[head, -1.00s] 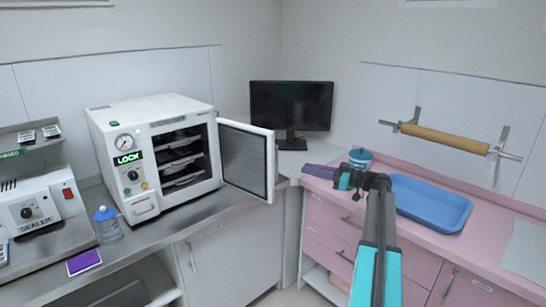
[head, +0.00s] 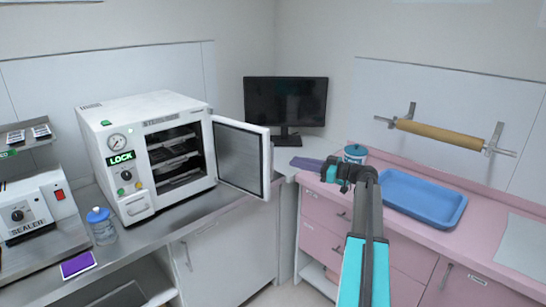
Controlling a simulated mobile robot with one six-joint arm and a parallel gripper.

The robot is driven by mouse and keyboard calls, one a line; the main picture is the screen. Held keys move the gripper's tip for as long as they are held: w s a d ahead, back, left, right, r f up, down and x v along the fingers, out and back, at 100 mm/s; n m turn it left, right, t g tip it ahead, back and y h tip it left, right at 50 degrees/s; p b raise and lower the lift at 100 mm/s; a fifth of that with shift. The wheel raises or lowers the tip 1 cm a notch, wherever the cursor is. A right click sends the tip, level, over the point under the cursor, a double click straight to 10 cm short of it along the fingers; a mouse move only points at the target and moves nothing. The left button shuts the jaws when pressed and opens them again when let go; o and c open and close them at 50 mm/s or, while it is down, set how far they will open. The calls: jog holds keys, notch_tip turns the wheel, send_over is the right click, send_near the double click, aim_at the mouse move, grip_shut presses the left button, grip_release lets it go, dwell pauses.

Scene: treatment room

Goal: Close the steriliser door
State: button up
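The white steriliser (head: 150,150) stands on the left counter, with a dial and a green "LOCK" display on its front. Its door (head: 242,157) is hinged on the right side of the opening and stands wide open. Trays (head: 176,160) on racks show inside. My gripper (head: 333,168) is at the end of my dark and cyan arm, to the right of the door and apart from it, over the pink counter's near-left area. Its fingers are too small and dark to tell whether they are open or shut.
A black monitor (head: 286,104) stands behind the door. A blue tray (head: 424,200) and a teal-and-white tub (head: 355,153) sit on the pink counter (head: 480,240).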

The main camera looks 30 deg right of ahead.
jog(key=p+x, duration=0.3)
jog(key=x, duration=0.8)
jog(key=shift+w+a+p, duration=0.15)
jog(key=shift+p, duration=0.25)
jog(key=shift+c, duration=0.3)
grip_shut()
